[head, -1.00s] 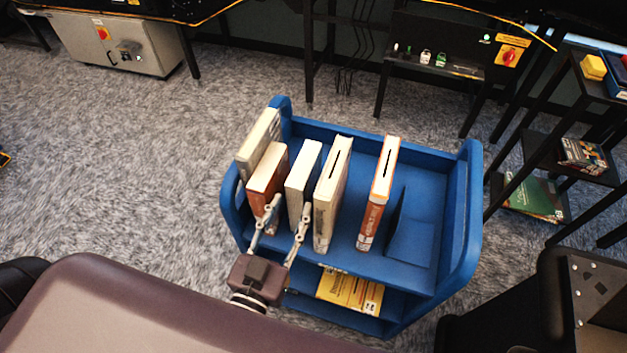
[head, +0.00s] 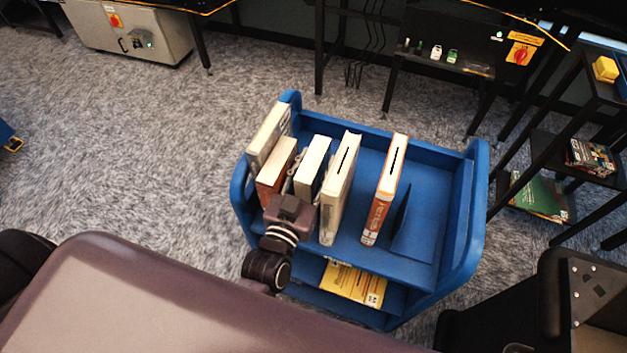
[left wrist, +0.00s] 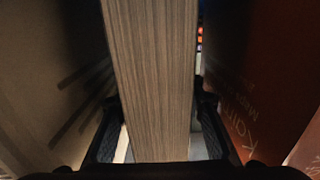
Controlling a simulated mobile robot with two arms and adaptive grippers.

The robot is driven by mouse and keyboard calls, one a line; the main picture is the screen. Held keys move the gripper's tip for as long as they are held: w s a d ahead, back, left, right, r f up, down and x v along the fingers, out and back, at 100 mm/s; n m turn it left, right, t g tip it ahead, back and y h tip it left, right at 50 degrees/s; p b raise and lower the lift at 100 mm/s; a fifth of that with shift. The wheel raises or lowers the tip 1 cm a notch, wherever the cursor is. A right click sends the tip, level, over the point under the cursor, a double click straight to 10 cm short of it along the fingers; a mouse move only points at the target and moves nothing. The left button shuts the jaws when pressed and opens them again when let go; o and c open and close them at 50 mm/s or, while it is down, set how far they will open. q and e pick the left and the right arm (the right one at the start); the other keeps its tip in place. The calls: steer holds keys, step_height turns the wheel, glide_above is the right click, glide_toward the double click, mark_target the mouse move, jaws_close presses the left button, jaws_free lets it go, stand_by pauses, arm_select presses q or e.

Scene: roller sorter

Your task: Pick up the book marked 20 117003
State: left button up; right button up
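Several upright books stand in a row on the top shelf of a blue cart. A white book (head: 313,160) stands between a red-brown book (head: 277,170) and a thick cream book (head: 340,190). My left gripper (head: 302,182) reaches in at the white book, its fingertips largely hidden by the books. In the left wrist view, the page block (left wrist: 155,80) of this book lies between the two open fingers, with narrow gaps beside it. The number 20 117003 is not readable on any book. My right gripper is not in view.
The blue cart (head: 462,210) has raised sides. A pale book (head: 267,135) stands at the far left and an orange-and-white book (head: 385,190) further right. A yellow item (head: 350,282) lies on the lower shelf. A black rack stands at right.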

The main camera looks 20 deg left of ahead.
arm_select(q)
steer(key=shift+c, duration=0.2)
jaws_close()
steer(key=shift+r, duration=0.2)
stand_by(0.4)
